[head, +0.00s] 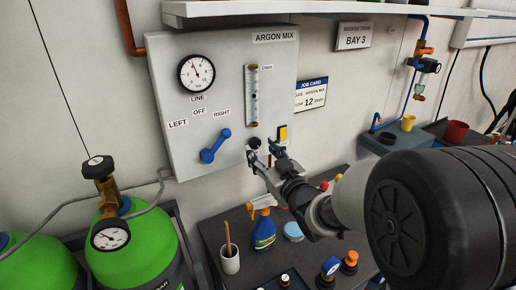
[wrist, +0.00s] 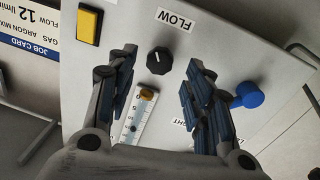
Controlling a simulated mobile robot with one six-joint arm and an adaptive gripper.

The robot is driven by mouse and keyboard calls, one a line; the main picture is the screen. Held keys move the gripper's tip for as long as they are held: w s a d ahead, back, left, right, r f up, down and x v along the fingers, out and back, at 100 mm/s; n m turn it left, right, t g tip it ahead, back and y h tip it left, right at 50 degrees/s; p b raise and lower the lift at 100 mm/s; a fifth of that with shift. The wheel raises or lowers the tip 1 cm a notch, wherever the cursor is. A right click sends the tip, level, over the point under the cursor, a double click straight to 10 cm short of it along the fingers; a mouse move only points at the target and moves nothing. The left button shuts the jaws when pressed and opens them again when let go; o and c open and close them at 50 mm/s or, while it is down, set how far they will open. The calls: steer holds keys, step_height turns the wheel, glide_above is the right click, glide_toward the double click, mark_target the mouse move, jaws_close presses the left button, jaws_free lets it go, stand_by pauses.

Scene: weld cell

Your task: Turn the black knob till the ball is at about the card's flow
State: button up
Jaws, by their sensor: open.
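The black knob (wrist: 160,60) under the FLOW label (wrist: 173,22) sits between my open gripper's (wrist: 161,64) two fingers in the wrist view, with a visible gap on each side. That view is upside down. In the head view my gripper (head: 264,153) is at the panel, below the flow tube (head: 253,95). The flow tube also shows between the fingers in the wrist view (wrist: 139,112), partly cut off. Its ball is too small to read against the scale. The job card (head: 311,94) reads ARGON MIX, flow 12 l/min, and is partly in the wrist view.
A blue lever (head: 214,146) stands on the panel (head: 172,90) left of my gripper, below LEFT, OFF and RIGHT labels. A yellow plate (wrist: 89,26) is near the knob. A gauge (head: 196,73) is upper left. A spray bottle (head: 263,233) and cup (head: 229,261) stand below.

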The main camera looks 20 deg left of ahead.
mark_target(256, 145)
steer(key=shift+x, duration=1.85)
steer(key=shift+c, duration=0.3)
steer(key=c, duration=1)
